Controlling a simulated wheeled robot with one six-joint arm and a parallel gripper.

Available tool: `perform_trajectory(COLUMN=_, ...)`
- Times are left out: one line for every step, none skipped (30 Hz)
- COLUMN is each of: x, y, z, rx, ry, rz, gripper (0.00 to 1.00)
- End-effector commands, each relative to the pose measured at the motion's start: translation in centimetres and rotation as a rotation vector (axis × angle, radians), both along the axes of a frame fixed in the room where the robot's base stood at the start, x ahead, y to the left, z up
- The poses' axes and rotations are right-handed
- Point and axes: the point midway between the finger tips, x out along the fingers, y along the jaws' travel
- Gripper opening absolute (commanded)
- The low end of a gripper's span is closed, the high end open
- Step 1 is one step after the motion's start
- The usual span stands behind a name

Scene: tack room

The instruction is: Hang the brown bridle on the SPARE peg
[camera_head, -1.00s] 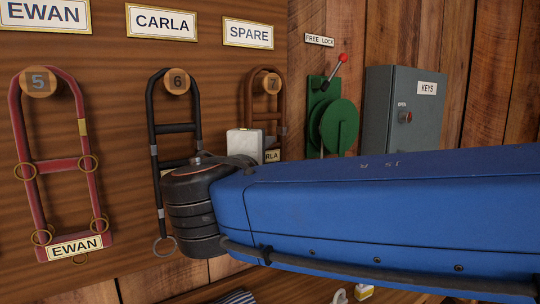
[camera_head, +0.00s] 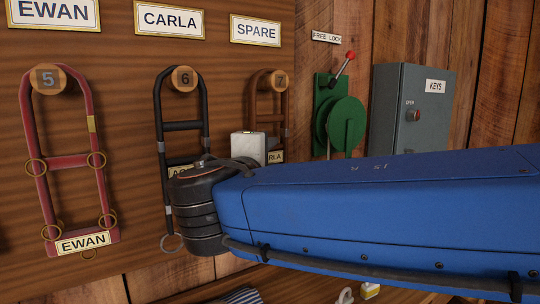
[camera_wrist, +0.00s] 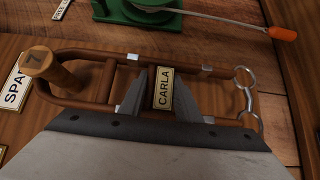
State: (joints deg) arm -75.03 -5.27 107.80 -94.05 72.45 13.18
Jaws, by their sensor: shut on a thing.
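The brown bridle (camera_head: 254,100) is upright against the board below the SPARE sign (camera_head: 255,30). Its top arch passes just above the numbered peg 7 (camera_head: 281,80). In the wrist view, the peg (camera_wrist: 38,64) shows inside the end of the bridle's loop (camera_wrist: 85,58), so the loop appears around it; contact is unclear. My gripper (camera_wrist: 160,95) is shut on the bridle's middle, at the part with the CARLA tag (camera_wrist: 164,88). In the head view, my wrist and blue arm hide the bridle's lower part and the fingers.
A black bridle (camera_head: 159,125) hangs on peg 6 under CARLA, close beside my wrist. A red bridle (camera_head: 40,195) tagged EWAN hangs on peg 5. Right of the board are a green lever device (camera_head: 345,125) with a red knob and a grey KEYS box (camera_head: 405,85).

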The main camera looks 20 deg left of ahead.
Motion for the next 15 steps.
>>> perform_trajectory(x=-0.01, y=-0.02, z=0.09, rx=0.001, ry=-0.001, rz=0.0, gripper=0.0)
perform_trajectory(x=-0.01, y=-0.02, z=0.09, rx=0.001, ry=-0.001, rz=0.0, gripper=0.0)
perform_trajectory(x=-0.01, y=-0.02, z=0.09, rx=0.001, ry=-0.001, rz=0.0, gripper=0.0)
perform_trajectory(x=-0.01, y=-0.02, z=0.09, rx=0.001, ry=-0.001, rz=0.0, gripper=0.0)
perform_trajectory(x=-0.01, y=-0.02, z=0.09, rx=0.001, ry=-0.001, rz=0.0, gripper=0.37)
perform_trajectory(x=-0.01, y=-0.02, z=0.08, rx=0.001, ry=-0.001, rz=0.0, gripper=0.47)
perform_trajectory(x=-0.01, y=-0.02, z=0.08, rx=0.001, ry=-0.001, rz=0.0, gripper=0.52)
perform_trajectory(x=-0.01, y=-0.02, z=0.07, rx=0.001, ry=-0.001, rz=0.0, gripper=0.52)
perform_trajectory(x=-0.01, y=-0.02, z=0.07, rx=0.001, ry=-0.001, rz=0.0, gripper=0.52)
perform_trajectory(x=-0.01, y=-0.02, z=0.06, rx=0.001, ry=-0.001, rz=0.0, gripper=0.52)
perform_trajectory(x=-0.01, y=-0.02, z=0.06, rx=0.001, ry=-0.001, rz=0.0, gripper=0.52)
perform_trajectory(x=-0.01, y=-0.01, z=0.05, rx=0.0, ry=-0.001, rz=0.0, gripper=0.52)
perform_trajectory(x=-0.01, y=-0.01, z=0.04, rx=0.0, ry=-0.001, rz=0.0, gripper=0.52)
perform_trajectory(x=0.0, y=0.01, z=-0.04, rx=-0.001, ry=0.001, rz=0.0, gripper=0.52)
perform_trajectory(x=-0.02, y=0.01, z=-0.04, rx=-0.001, ry=0.001, rz=0.0, gripper=0.52)
